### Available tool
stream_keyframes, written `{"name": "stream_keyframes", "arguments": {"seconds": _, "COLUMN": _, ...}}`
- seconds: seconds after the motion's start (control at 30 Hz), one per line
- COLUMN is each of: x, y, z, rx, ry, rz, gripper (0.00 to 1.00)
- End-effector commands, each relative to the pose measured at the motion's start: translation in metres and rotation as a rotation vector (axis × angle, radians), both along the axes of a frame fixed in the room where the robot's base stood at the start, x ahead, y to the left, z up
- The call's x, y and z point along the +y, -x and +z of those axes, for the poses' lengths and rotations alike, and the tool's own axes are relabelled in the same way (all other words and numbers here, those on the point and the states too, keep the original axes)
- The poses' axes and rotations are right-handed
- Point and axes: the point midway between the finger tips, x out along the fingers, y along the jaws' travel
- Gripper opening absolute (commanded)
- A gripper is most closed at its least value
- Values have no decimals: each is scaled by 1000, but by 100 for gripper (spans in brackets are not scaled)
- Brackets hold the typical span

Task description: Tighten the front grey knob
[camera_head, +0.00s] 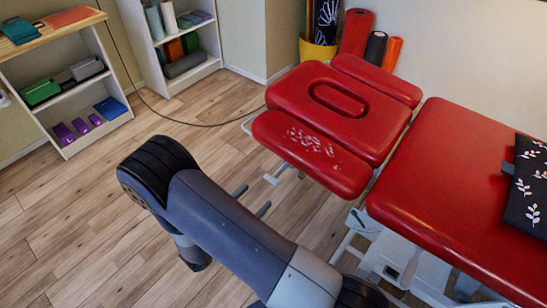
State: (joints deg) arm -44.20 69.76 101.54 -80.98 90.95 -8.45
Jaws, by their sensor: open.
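The red treatment table (455,180) stands at the right, with a split red head section (345,115) towards the middle. I cannot clearly make out the front grey knob. A pale bracket (274,177) shows under the near red armrest pad (312,153), and a metal fitting (362,222) shows at the joint below the main pad. Two thin grey fingertips of my gripper (256,197) show past my arm, apart from each other with bare floor between them. They are left of and below the near armrest pad. The rest of the gripper is hidden behind my arm.
A shelf unit (62,98) with coloured blocks is at the upper left, and a second shelf (190,78) is behind it. A dark cable (205,124) lies on the wood floor. A yellow bin (317,50) and rolled mats (357,32) stand by the wall. The left floor is clear.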

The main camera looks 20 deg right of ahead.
Motion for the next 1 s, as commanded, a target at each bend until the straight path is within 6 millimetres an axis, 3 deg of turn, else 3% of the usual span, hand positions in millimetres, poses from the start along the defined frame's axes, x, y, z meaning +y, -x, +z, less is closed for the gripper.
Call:
{"name": "stream_keyframes", "arguments": {"seconds": 0.17, "x": -2, "y": -6, "z": -2, "rx": 0, "ry": 12, "rz": 17, "gripper": 71}}
{"name": "stream_keyframes", "arguments": {"seconds": 0.7, "x": -70, "y": -53, "z": -2, "rx": 0, "ry": 10, "rz": 12, "gripper": 71}}
{"name": "stream_keyframes", "arguments": {"seconds": 1.0, "x": -84, "y": -64, "z": -2, "rx": 0, "ry": 10, "rz": 15, "gripper": 71}}
